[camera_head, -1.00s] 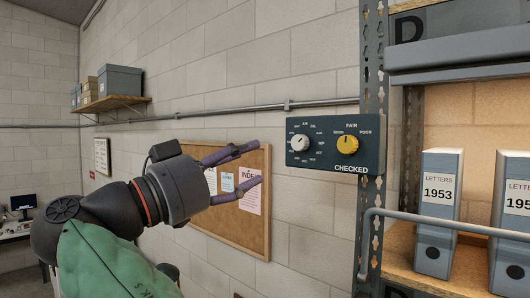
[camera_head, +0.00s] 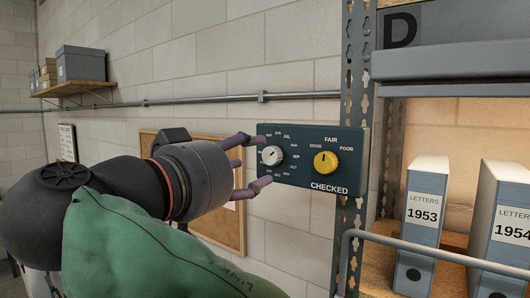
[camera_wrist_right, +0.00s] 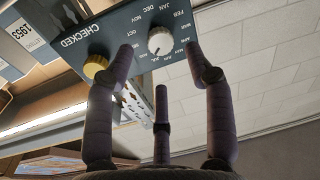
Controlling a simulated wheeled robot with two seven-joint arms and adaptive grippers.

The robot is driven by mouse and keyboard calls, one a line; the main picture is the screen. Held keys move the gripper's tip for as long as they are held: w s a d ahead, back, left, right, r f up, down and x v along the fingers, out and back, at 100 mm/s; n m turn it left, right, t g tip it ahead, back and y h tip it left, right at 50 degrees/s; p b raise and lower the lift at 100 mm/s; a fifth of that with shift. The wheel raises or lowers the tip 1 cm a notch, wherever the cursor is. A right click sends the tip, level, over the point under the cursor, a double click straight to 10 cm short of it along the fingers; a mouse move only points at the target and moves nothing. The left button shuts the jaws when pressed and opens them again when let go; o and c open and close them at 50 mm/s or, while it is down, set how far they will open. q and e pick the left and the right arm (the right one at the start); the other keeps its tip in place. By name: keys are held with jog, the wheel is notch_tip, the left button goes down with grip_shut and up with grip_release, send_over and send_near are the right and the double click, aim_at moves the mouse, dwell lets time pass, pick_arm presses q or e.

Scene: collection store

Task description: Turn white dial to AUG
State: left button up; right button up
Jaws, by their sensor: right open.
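The white dial (camera_head: 272,155) is a small round knob on the left of a dark panel (camera_head: 290,190), ringed by month labels. Its pointer is too small to read surely in the head view. In the right wrist view, the white dial (camera_wrist_right: 160,41) shows between my fingertips, with a dark mark near its lower edge. My right gripper (camera_head: 254,162) is open, its purple fingers spread to either side of the dial, one above and one below in the head view. I cannot tell whether they touch it. My left gripper is not in view.
A yellow dial (camera_head: 326,162) sits right of the white one, above the word CHECKED. A perforated metal post (camera_head: 350,215) stands beside the panel. A shelf with binders (camera_head: 420,225) and a grey rail (camera_head: 440,256) is to the right. A cork board (camera_head: 228,228) hangs behind my gripper.

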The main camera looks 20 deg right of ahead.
aim_at(269, 157)
jog(key=shift+p+x, duration=0.55)
jog(key=shift+x, duration=2.05)
grip_shut()
